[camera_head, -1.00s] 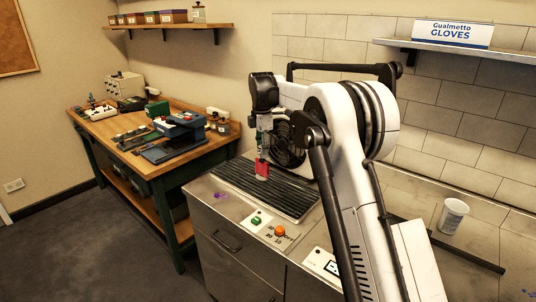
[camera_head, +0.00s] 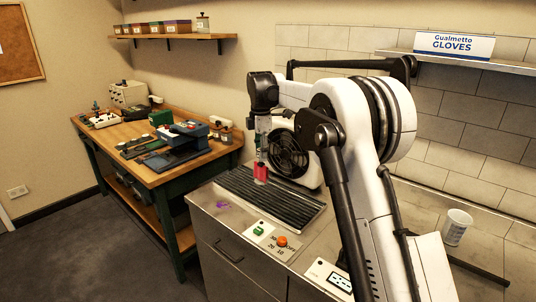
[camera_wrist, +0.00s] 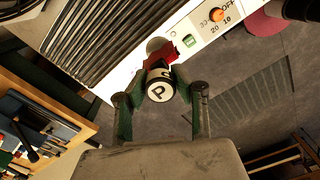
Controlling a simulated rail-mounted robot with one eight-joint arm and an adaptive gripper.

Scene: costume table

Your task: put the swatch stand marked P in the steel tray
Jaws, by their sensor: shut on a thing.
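My gripper (camera_wrist: 160,108) is shut on a swatch stand (camera_wrist: 158,86), with one finger on each side of it. The stand's round end is black and white and reads P, and a red swatch (camera_wrist: 160,54) shows behind it. In the head view the red swatch (camera_head: 261,172) hangs under my gripper, over the dark ribbed panel (camera_head: 300,215). Whether the stand touches the panel is hard to tell. I cannot make out a steel tray in either view.
The ribbed panel lies on a steel-topped cabinet (camera_head: 232,262), with a green button (camera_head: 259,231) and orange knob (camera_head: 282,241) in front. A black fan (camera_head: 288,152) stands behind. A wooden workbench (camera_head: 160,177) with tools is at left. A white cup (camera_head: 456,226) stands at right.

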